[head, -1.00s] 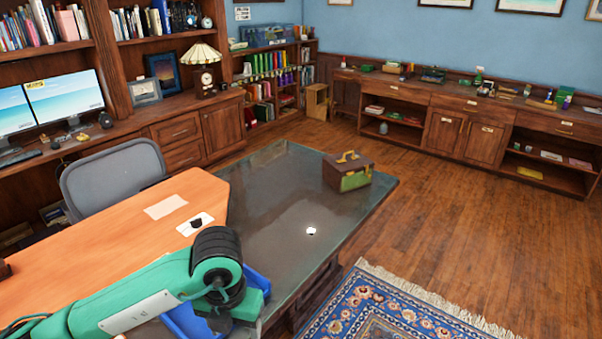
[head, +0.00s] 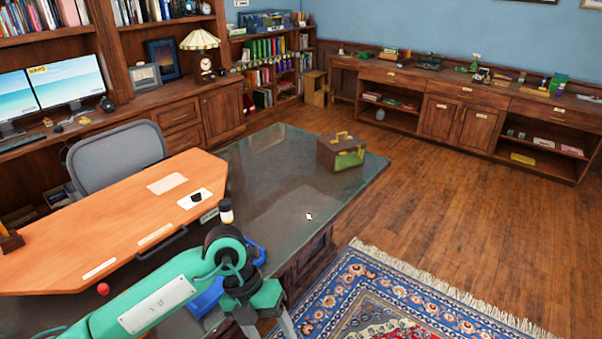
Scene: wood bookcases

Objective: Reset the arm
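My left arm, green with black joints, comes in from the lower left in the head view. Its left gripper (head: 268,326) hangs at the bottom edge, past the desk's edge and above the rug. Its two grey fingers point down and stand apart with nothing seen between them. The fingertips are close to the frame's edge. My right arm and gripper are not in view.
The glass-topped desk (head: 270,195) bears a brown and green box (head: 341,151). A blue tray (head: 208,298) lies partly behind my arm. An orange wooden top (head: 110,215) holds papers, with a dark-and-white bottle (head: 226,211) beside it. A patterned rug (head: 400,300) covers the floor at right.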

